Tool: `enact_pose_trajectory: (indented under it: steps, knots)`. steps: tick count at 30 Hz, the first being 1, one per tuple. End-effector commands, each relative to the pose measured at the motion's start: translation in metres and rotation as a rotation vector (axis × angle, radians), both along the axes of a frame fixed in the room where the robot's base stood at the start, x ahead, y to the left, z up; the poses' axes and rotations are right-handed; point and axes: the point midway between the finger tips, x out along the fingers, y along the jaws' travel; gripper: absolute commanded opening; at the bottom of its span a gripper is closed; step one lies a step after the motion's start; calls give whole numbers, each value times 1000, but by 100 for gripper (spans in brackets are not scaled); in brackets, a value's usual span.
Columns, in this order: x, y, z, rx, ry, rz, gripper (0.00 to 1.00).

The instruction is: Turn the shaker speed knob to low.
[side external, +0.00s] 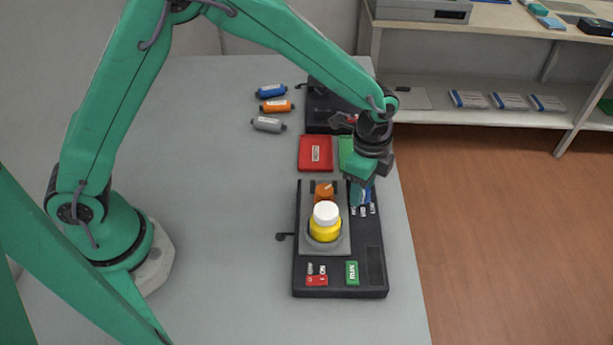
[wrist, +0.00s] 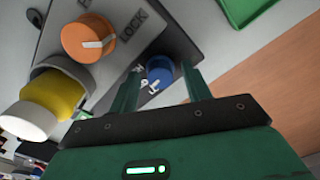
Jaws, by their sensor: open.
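The shaker (side external: 370,270) is a dark box on the table with a yellow, white-capped bottle (side external: 325,228) in its holder. The blue knob (wrist: 159,68) sits near its edge, beside printed speed labels; LOW is the rightmost of them in the side view. An orange knob (wrist: 88,38) with a white pointer is by the word LOCK. My gripper (wrist: 160,72) is open, pointing down, with its fingers on either side of the blue knob. I cannot tell whether they touch it. The gripper mostly hides the blue knob in the side view, and its pointer cannot be made out.
A green RUN button (side external: 352,272) and a red switch (side external: 317,281) are at the shaker's near end. A red tray (side external: 315,154), a green tray (side external: 346,150) and blue, orange and grey cartridges (side external: 268,124) lie beyond. The table's right edge is close to the shaker.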

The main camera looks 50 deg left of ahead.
Motion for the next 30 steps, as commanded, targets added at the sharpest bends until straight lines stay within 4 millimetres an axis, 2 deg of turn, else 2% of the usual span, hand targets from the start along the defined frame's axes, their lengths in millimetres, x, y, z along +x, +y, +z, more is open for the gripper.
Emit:
enact_pose_trajectory:
  steps: [9, 16, 30]
  knots:
    - [0, 0, -2, 0, 0, 0, 48]
    - [0, 0, -2, 0, 0, 0, 4]
    - [0, 0, -2, 0, 0, 73, 4]
